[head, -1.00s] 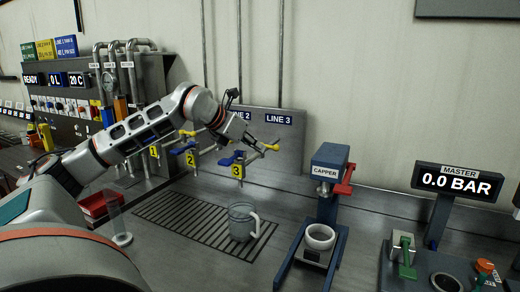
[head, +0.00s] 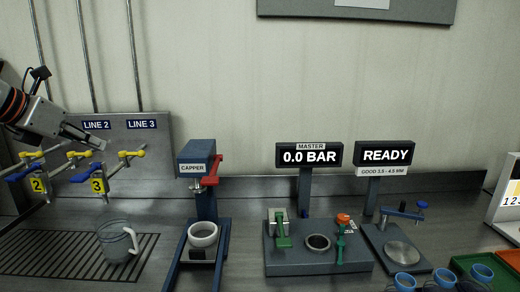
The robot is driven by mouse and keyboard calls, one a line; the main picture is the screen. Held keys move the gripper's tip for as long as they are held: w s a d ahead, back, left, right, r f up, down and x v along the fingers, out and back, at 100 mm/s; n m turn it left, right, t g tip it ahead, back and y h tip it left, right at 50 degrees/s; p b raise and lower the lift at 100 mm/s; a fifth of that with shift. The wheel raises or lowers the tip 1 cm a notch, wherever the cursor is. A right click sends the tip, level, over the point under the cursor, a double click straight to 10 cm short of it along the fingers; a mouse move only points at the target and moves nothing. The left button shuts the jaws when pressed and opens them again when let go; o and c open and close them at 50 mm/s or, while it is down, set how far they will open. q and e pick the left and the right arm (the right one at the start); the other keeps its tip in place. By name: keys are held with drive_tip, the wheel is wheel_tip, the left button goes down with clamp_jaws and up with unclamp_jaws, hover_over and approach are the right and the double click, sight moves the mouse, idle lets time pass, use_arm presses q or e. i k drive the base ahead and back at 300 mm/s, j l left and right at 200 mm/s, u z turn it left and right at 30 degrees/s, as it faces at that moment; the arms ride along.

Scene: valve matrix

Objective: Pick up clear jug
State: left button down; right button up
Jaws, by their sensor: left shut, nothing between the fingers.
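The clear jug (head: 117,243) stands upright on the slotted drain grate at the lower left of the head view, its handle to the right. My left gripper (head: 98,143) is at the left, shut and empty, in front of the line panel. It is above the jug and apart from it, close over the valve levers. My right gripper is not in view.
Yellow and blue valves with tags 2 (head: 37,185) and 3 (head: 97,186) stick out above the grate (head: 50,254). A blue capper (head: 197,170) with a white ring stands right of the jug. The master station (head: 318,258) and several blue cups (head: 405,282) are further right.

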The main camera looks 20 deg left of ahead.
sight(119, 243)
drive_tip(key=k+j, duration=0.1)
drive_tip(key=k, duration=0.9)
